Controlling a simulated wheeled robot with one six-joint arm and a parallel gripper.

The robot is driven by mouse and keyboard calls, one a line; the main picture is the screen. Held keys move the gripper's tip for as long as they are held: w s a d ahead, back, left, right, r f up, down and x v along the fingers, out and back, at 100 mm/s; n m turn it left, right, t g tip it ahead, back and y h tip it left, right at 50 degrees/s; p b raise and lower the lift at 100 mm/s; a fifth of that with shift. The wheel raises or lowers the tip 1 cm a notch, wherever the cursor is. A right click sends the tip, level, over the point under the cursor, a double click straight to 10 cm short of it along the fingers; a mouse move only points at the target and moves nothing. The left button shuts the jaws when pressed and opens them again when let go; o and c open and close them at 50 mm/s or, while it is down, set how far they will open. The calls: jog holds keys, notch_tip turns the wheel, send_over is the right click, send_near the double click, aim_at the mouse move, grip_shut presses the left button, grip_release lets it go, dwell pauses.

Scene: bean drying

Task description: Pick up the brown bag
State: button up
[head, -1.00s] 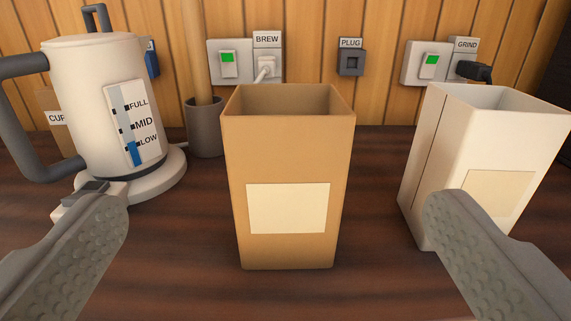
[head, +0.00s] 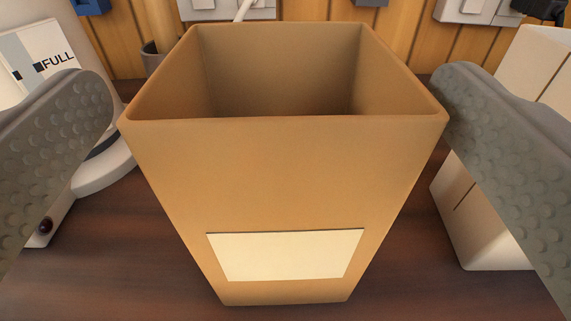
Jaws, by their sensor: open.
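The brown bag (head: 280,175) stands upright on the dark wooden counter in the middle of the head view. Its top is open, its inside looks empty as far as I can see, and a blank cream label (head: 286,255) is on its front. My gripper (head: 277,95) is open, with one grey dimpled finger on each side of the bag near its rim. The left finger shows just left of the bag's upper corner and the right finger just right of it. I cannot tell whether either finger touches the bag.
A white bag (head: 475,225) stands close on the right, partly behind the right finger. A white kettle (head: 62,30) on its base is at the left, partly behind the left finger. Dark counter (head: 110,270) shows in front.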

jog(key=w, duration=0.4)
jog(key=shift+w+d, duration=0.2)
jog(key=c, duration=1.2)
notch_tip(320, 180, up, 10)
send_over(280, 31)
jog(key=s, duration=0.4)
